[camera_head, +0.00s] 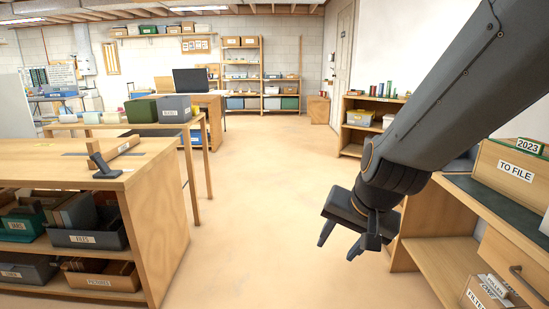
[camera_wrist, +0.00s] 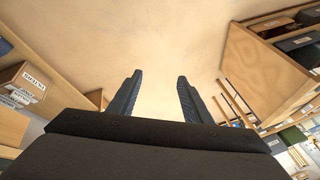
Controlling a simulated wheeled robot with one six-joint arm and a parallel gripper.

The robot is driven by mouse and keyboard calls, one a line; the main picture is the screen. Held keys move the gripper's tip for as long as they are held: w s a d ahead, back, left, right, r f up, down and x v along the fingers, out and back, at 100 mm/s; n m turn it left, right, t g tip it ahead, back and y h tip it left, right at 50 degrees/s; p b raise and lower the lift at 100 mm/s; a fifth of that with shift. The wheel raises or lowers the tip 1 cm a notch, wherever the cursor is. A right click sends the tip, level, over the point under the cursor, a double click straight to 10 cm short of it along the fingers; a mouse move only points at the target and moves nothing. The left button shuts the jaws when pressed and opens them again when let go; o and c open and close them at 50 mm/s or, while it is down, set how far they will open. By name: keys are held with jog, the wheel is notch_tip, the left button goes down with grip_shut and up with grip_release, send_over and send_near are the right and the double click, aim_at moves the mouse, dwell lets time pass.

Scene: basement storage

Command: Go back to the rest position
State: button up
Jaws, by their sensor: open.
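My gripper (camera_head: 343,237) hangs at the end of my arm, right of the middle in the head view, above the bare floor. In the wrist view its two dark fingers (camera_wrist: 160,98) stand apart with only tan floor between and beyond them. It is open and holds nothing. In the head view it is just left of the wooden desk unit (camera_head: 440,258) on the right; whether it touches the unit I cannot tell, but the fingertips look free.
A workbench with shelves (camera_head: 155,235) stands at the left, a dark tool (camera_head: 103,165) on top. A "TO FILE" box (camera_head: 515,168) sits on the right unit. A low shelf (camera_head: 352,143) and a back rack (camera_head: 261,75) stand farther off. The floor (camera_head: 255,190) between is clear.

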jog(key=s+a+n+g+h, duration=0.1)
jog(key=s+n+g, duration=0.5)
jog(key=s, duration=0.8)
jog(key=d+r+m+t+p, duration=0.1)
jog(key=d+r+p, duration=0.5)
jog(key=p, duration=0.7)
jog(key=shift+d+h, duration=0.15)
jog(key=shift+h, duration=0.15)
